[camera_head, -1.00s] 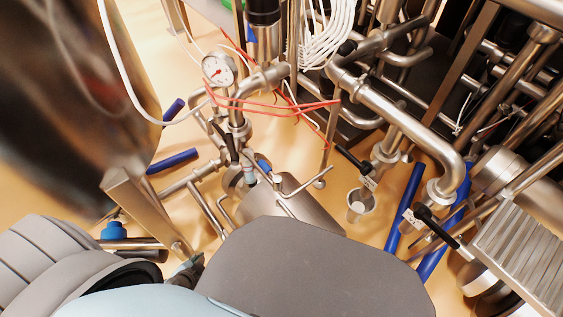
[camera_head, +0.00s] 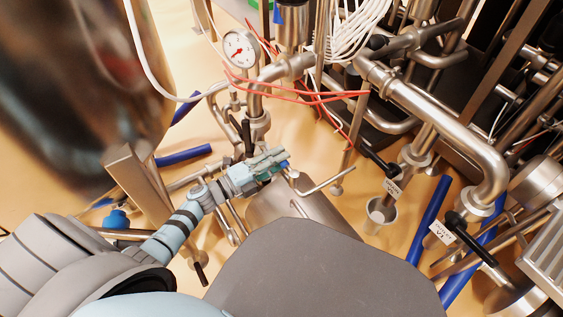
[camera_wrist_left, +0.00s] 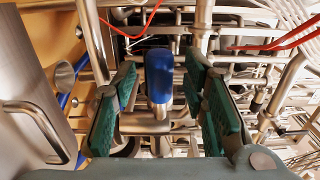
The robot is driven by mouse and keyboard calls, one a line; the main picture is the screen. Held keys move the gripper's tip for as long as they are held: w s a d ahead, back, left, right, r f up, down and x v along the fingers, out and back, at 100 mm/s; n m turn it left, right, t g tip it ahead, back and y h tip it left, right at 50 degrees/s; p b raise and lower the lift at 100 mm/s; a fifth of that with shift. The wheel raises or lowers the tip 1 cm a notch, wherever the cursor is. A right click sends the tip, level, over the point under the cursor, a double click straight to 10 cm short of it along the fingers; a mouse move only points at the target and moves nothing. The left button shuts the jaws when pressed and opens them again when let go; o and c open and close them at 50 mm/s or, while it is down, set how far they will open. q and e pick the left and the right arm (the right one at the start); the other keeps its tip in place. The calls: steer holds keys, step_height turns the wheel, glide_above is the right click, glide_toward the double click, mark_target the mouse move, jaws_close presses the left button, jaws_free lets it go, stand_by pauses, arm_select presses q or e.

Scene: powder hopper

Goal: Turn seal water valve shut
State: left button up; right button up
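A valve with a blue handle (camera_wrist_left: 159,76) stands straight ahead in the left wrist view, on a metal stem joined to steel piping. I take it to be the seal water valve; no label on it can be read. In the head view my left gripper (camera_head: 279,163) is over the pipework and mostly hides the handle. In the wrist view the green finger pads of my left gripper (camera_wrist_left: 160,108) are spread apart, one on each side of the handle, with gaps on both sides. My right gripper is in no view.
A pressure gauge (camera_head: 240,48) and thin red lines (camera_head: 310,96) are beyond the gripper. Black-handled valves with white tags (camera_head: 393,187) are to the right. A steel cylinder (camera_head: 290,212) lies below the gripper. A large steel vessel (camera_head: 75,75) stands at left.

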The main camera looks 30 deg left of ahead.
arm_select(q)
steer(key=shift+w+d, duration=0.4)
steer(key=shift+w, duration=0.15)
steer(key=shift+c, duration=0.2)
jaws_close()
steer(key=shift+a, duration=0.1)
